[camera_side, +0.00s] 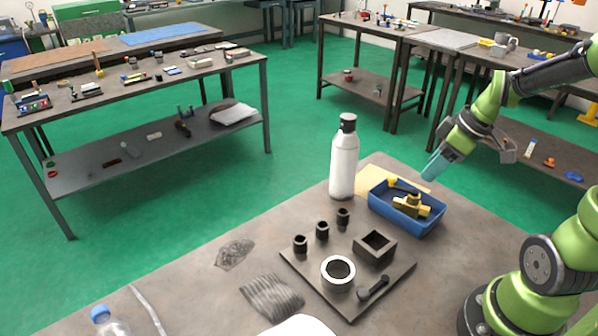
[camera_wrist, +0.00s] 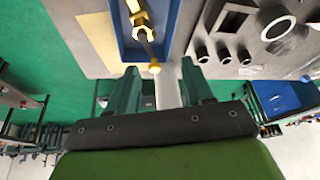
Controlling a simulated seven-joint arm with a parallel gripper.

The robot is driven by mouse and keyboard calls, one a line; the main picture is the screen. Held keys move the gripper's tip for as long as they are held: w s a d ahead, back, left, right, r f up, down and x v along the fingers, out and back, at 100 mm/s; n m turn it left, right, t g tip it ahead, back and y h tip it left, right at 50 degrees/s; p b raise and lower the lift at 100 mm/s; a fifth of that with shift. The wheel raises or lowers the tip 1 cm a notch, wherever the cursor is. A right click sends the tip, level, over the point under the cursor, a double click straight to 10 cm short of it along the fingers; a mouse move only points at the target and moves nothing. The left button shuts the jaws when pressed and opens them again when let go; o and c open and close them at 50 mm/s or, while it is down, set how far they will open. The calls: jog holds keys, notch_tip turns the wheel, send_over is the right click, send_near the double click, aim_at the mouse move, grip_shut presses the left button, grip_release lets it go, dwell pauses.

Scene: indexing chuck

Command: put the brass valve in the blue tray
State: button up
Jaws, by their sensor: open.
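The brass valve (camera_side: 410,205) lies inside the blue tray (camera_side: 388,217), within its walls. It has a yellow body and a dark stem with a yellow end. In the wrist view the valve (camera_wrist: 140,18) shows in the tray (camera_wrist: 172,22) at the top of the picture. My gripper (camera_side: 432,175) is above the tray's far right side in the side view, apart from the valve. In the wrist view its two fingers (camera_wrist: 160,82) are spread, with no valve between them.
A white bottle (camera_side: 344,160) with a black cap stands left of the tray. In front is a dark plate (camera_side: 318,278) with a ring (camera_side: 338,272), a square block (camera_side: 374,248) and several small black cylinders. The bench right of the plate is clear.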

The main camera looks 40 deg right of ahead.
jog(key=s+a+r+m+t, duration=0.1)
jog(key=s+a+r+m, duration=0.1)
jog(key=a, duration=0.5)
jog(key=s+a+r+m+t, duration=0.1)
jog(key=s+a+r+m, duration=0.1)
jog(key=a+r+m, duration=0.3)
notch_tip(320, 180, up, 2)
jog(key=a, duration=0.3)
jog(key=shift+t+y, duration=0.3)
jog(key=shift+t, duration=0.1)
jog(key=shift+w, duration=0.1)
